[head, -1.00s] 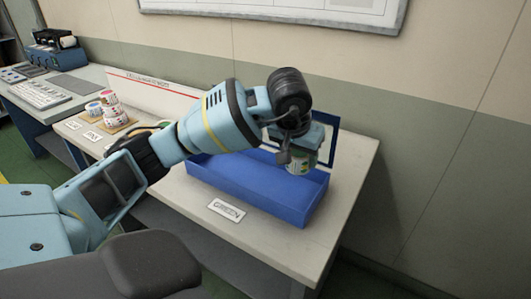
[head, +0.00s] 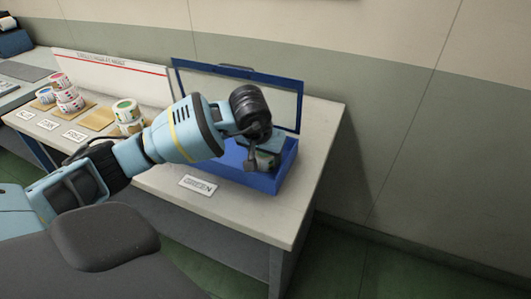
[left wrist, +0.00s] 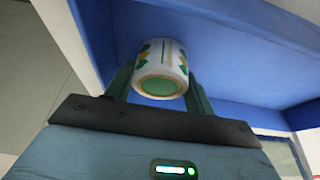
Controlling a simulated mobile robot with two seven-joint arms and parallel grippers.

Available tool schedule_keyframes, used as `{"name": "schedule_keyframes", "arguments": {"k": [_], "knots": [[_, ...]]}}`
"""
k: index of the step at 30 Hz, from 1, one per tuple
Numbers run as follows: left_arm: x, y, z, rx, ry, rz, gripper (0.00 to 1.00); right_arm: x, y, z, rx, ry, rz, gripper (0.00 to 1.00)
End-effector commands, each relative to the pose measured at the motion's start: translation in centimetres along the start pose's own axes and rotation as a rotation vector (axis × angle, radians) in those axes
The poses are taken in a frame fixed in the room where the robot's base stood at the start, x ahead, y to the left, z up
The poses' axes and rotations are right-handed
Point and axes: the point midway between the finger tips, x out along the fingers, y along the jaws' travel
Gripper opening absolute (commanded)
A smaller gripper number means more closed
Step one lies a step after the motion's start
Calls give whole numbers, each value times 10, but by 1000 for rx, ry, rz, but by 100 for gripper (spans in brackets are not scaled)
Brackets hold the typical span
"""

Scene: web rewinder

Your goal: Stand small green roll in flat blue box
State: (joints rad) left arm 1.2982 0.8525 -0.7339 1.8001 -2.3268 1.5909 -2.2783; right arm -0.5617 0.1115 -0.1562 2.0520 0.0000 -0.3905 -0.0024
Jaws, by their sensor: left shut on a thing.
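The small green roll (left wrist: 165,58) has a white side with green and yellow marks and a green end. In the left wrist view it sits between the two fingers of my left gripper (left wrist: 158,80), which is shut on it. In the head view my left gripper (head: 262,160) points down inside the outline of the flat blue box (head: 262,184), near its right end. The roll is mostly hidden there by the gripper. I cannot tell whether the roll touches the box floor. My right gripper is not in view.
A card reading GREEN (head: 198,185) lies in front of the box. A blue-framed clear panel (head: 285,104) stands behind it. Several other rolls (head: 70,98) stand on brown pads to the left, with small cards. The table's right end (head: 318,135) is clear.

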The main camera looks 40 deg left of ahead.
Motion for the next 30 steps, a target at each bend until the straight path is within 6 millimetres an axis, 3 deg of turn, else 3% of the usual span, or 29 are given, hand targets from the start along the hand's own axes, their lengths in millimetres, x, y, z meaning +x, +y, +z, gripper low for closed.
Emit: {"name": "schedule_keyframes", "arguments": {"k": [10,11,12,23,30], "knots": [[3,0,1,1,1,0,31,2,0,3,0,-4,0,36],[3,0,1,1,1,0,57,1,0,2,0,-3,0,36],[2,0,1,1,1,0,63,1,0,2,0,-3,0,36],[-3,0,-1,0,2,2,63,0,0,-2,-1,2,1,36],[-38,0,-2,2,5,1,63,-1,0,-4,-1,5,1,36]]}}
